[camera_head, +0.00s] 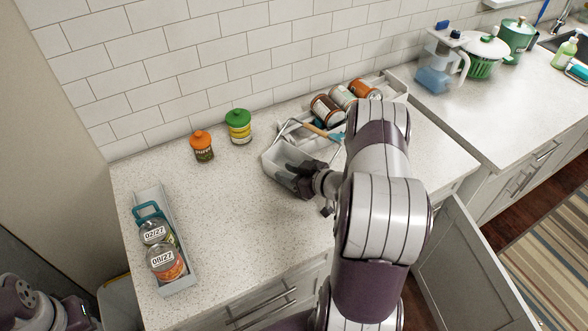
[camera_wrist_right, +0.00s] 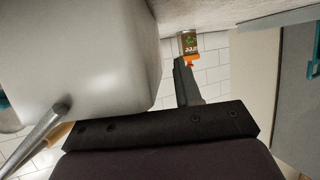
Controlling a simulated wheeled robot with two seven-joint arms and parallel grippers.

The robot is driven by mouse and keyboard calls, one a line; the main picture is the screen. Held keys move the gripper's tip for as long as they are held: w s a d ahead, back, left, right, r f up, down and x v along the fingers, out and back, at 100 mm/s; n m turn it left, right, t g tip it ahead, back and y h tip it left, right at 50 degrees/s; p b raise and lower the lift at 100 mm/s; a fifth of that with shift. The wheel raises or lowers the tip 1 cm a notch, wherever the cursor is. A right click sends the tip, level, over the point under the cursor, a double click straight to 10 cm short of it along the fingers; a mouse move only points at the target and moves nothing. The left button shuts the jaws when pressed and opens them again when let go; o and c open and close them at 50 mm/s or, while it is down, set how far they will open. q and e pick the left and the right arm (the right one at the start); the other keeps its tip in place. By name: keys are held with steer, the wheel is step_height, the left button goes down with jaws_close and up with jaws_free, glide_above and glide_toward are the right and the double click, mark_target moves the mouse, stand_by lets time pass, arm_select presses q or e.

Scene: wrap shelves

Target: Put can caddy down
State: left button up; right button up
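The can caddy (camera_head: 276,157), a pale box with metal side rods and a wooden handle (camera_head: 315,130), is on or just above the counter near the wall. My right gripper (camera_head: 292,179) is at its near side, partly hidden by my arm. In the right wrist view the caddy (camera_wrist_right: 100,50) fills the upper left, with a metal rod below it. One dark finger (camera_wrist_right: 187,82) shows beside the caddy wall. The other finger is hidden, so the grip is unclear. My left arm shows at the lower left of the head view; its fingertips are not seen.
A tray of cans (camera_head: 392,86) stands close behind the caddy. An orange-lidded jar (camera_head: 202,147) and a green-lidded jar (camera_head: 239,127) stand to its left. Another caddy (camera_head: 178,284) with dated jars sits at the left edge. The counter between is clear. A cabinet door (camera_head: 468,270) hangs open.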

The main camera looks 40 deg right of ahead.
jaws_close()
steer(key=shift+r, duration=0.1)
